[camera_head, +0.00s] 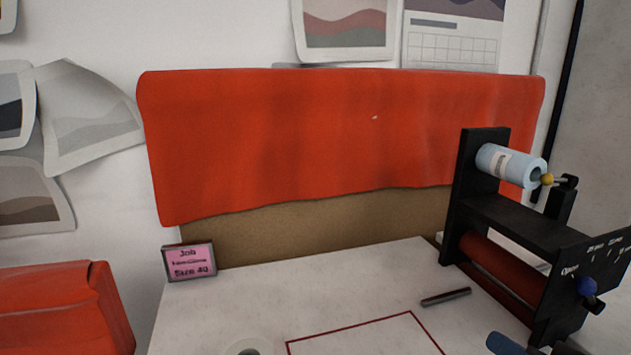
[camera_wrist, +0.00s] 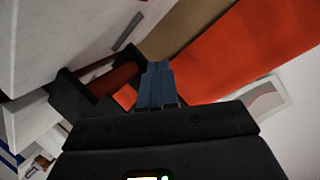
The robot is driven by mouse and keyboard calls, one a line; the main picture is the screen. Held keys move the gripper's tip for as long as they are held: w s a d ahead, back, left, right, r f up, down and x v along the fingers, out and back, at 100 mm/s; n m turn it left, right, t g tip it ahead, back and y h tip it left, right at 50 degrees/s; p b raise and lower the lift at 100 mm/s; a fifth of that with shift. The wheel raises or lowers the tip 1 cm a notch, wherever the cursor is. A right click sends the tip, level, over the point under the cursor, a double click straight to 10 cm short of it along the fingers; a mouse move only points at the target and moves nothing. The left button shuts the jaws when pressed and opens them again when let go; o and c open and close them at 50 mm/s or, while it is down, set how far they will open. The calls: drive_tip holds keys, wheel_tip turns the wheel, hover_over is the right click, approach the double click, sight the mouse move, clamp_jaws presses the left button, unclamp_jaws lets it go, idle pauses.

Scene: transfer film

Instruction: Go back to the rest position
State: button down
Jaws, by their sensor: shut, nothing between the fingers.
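My gripper (camera_wrist: 157,68) shows in the wrist view with its blue fingers together and nothing between them. Past the fingers, that view shows part of a black roller machine, a brown board strip and a red cloth, all tilted. In the head view a blue-grey rounded piece (camera_head: 505,343) is cut off by the bottom edge at the right. I cannot tell whether it is my gripper. The rest of my arm is not clearly seen there.
The black machine (camera_head: 510,228) with a pale blue roll (camera_head: 505,162) stands at the table's right. A dark stick (camera_head: 446,297) lies beside it. The white table (camera_head: 330,270) has clear room at centre. A pink sign (camera_head: 190,262) stands at left; red cloth (camera_head: 330,135) hangs behind.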

drive_tip(key=s+a+f+h, duration=0.15)
drive_tip(key=s+f, duration=0.25)
drive_tip(key=s, duration=0.5)
drive_tip(key=s+a+f+h, duration=0.1)
drive_tip(key=s+f+h, duration=0.1)
drive_tip(key=s+f, duration=0.5)
drive_tip(key=s+a+r+n, duration=0.1)
drive_tip(key=s+r+n, duration=0.1)
drive_tip(key=s, duration=0.7)
drive_tip(key=s+a+r+n, duration=0.1)
drive_tip(key=s+r, duration=0.4)
drive_tip(key=s, duration=0.5)
drive_tip(key=shift+s+a+n+t+y, duration=0.2)
drive_tip(key=shift+n+t+y, duration=0.2)
drive_tip(key=shift+n, duration=0.5)
